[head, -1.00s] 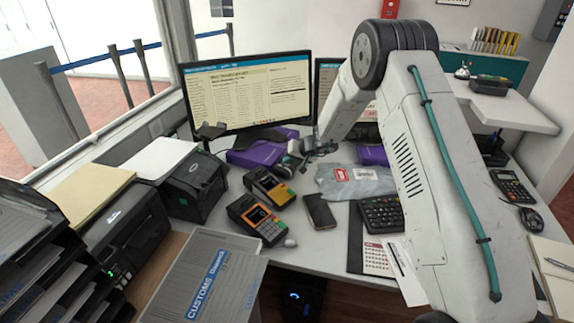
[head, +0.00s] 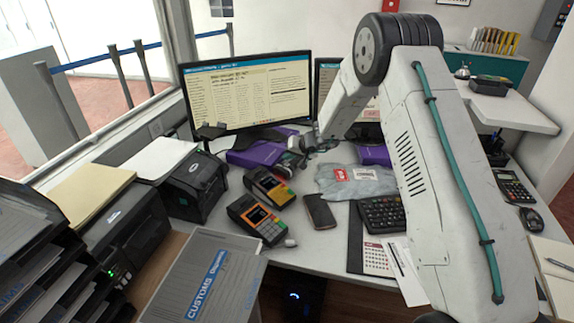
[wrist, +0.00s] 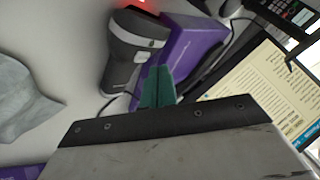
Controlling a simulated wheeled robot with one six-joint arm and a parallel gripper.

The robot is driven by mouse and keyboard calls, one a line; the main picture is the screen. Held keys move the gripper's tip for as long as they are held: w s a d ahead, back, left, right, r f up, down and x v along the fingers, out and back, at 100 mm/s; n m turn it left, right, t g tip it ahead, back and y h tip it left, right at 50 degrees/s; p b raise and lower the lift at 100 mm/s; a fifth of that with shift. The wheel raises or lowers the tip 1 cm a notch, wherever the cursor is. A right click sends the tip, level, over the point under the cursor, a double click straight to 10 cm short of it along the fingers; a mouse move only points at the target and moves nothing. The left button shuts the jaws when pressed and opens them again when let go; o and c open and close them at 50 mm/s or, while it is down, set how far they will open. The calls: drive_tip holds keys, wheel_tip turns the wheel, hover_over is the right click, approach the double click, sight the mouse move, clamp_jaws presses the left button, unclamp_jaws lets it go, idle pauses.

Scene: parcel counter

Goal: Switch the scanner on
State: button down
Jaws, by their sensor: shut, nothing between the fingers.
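The scanner (wrist: 127,50) is a grey and black handheld unit lying beside a purple box (wrist: 190,48) in the wrist view. A red glow shows at its head, at the top edge of that view. In the head view the scanner (head: 286,168) is small and partly hidden near my gripper. My gripper (wrist: 158,88) shows as green fingertips, shut and empty, pointing at the gap between the scanner's lower body and the box. I cannot tell whether the tips touch either one. In the head view my gripper (head: 303,150) is small and unclear.
A grey parcel bag (head: 350,182) lies to the right. Card terminals (head: 258,219) and a phone (head: 319,211) lie in front. A monitor (head: 248,92) stands behind. A label printer (head: 194,186) stands to the left.

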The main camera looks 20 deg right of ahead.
sight(289, 166)
drive_tip(key=shift+r, duration=0.1)
wheel_tip(289, 166, up, 6)
drive_tip(key=shift+f, duration=0.1)
idle(0.4)
